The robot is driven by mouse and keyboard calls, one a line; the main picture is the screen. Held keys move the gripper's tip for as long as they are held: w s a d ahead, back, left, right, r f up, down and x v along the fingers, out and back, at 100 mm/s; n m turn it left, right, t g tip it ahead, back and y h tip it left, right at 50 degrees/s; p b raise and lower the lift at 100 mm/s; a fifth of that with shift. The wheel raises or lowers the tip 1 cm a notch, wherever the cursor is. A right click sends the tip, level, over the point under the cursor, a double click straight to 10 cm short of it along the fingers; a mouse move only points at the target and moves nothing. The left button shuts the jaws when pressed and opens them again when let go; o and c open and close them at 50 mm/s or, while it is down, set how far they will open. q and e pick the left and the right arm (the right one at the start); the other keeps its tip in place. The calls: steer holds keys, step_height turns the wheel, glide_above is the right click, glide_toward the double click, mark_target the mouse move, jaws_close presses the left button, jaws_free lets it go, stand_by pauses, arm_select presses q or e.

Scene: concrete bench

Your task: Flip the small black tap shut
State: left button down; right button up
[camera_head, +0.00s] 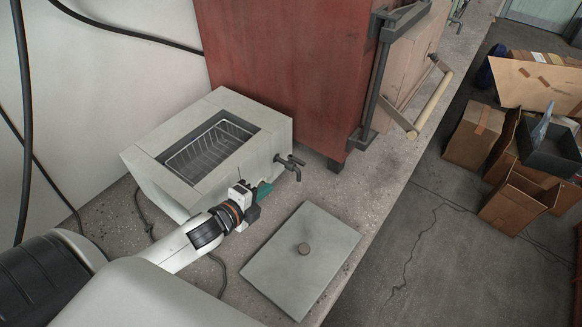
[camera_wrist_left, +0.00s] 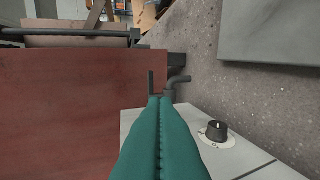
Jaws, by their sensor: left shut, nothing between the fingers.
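The small black tap (camera_head: 290,163) sticks out from the side of a light grey bath (camera_head: 205,150), near its right corner. In the left wrist view the tap (camera_wrist_left: 178,84) lies just beyond the fingertips, with a thin dark lever (camera_wrist_left: 151,82) beside its bent spout. My left gripper (camera_head: 264,188) has teal fingers and is beside the bath, below and left of the tap in the head view. Its fingers (camera_wrist_left: 160,98) are shut together and empty. They overlap the tap's base in the wrist view; I cannot tell whether they touch it. My right gripper is not seen.
A black dial (camera_wrist_left: 216,131) sits on the bath's side. A wire basket (camera_head: 208,146) is inside the bath. A grey lid (camera_head: 325,245) lies on the bench to the right. A red cabinet (camera_head: 285,70) stands behind. Cardboard boxes (camera_head: 475,135) are on the floor.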

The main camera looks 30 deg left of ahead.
arm_select(q)
steer(key=r+p+x, duration=0.1)
steer(key=x, duration=1.1)
steer(key=shift+w+r+p, duration=0.2)
steer(key=shift+p, duration=0.1)
